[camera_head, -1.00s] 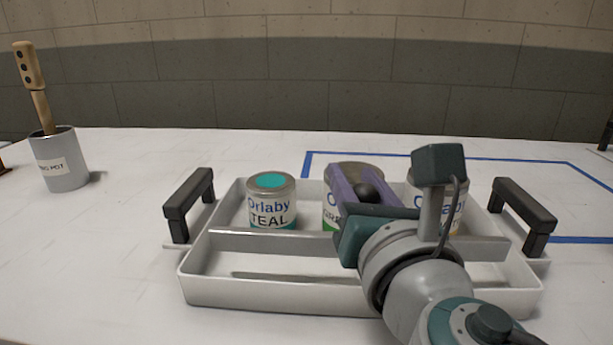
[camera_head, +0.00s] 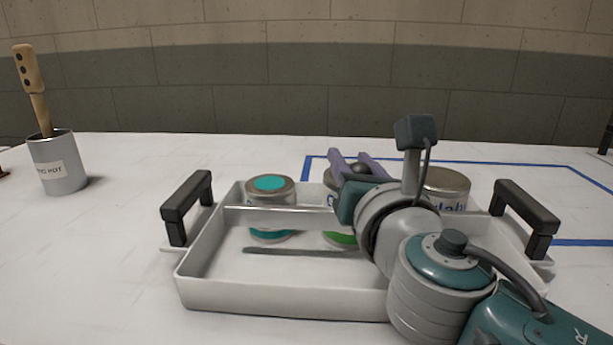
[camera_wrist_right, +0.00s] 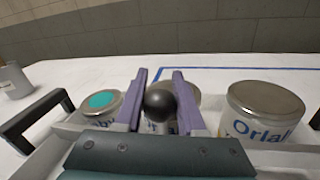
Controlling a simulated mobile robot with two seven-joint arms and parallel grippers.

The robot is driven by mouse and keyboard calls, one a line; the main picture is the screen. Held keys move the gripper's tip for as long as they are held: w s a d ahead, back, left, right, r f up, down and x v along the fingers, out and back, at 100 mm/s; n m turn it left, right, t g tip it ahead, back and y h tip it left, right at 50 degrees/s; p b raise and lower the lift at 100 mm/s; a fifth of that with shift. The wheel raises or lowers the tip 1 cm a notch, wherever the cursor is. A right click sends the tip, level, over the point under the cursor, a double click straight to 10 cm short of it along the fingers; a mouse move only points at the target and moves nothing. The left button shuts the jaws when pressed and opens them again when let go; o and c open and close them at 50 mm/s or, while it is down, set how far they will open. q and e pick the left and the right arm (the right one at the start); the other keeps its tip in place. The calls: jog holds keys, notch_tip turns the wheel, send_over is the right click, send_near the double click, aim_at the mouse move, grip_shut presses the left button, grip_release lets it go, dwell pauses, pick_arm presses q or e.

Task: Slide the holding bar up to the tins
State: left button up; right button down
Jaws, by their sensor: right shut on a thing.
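The holding bar (camera_head: 290,217) is a grey strip across the white tray (camera_head: 270,302), in front of the tins. It is raised: the lower ends of the teal tin (camera_head: 270,190) and the middle tin (camera_head: 340,240) show beneath it. A third tin (camera_head: 447,186) stands at the right, partly behind my arm. My right gripper (camera_head: 358,160) has its purple fingers shut on the black knob (camera_wrist_right: 160,103). The knob's join to the bar is hidden. The middle tin is mostly hidden by the gripper. My left gripper is not in view.
Black handles rise at the tray's left (camera_head: 186,205) and right (camera_head: 525,218) ends. A dark slot (camera_head: 300,251) runs along the tray floor. A grey pot (camera_head: 57,165) with a wooden-handled tool stands far left. Blue tape (camera_head: 480,160) marks the white table behind.

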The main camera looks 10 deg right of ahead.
jog(key=c, duration=0.5)
grip_release()
jog(key=shift+s, duration=0.1)
jog(key=s, duration=0.6)
jog(key=s+p, duration=0.1)
jog(key=s, duration=0.2)
jog(key=shift+s+a, duration=0.3)
jog(key=shift+s, duration=0.05)
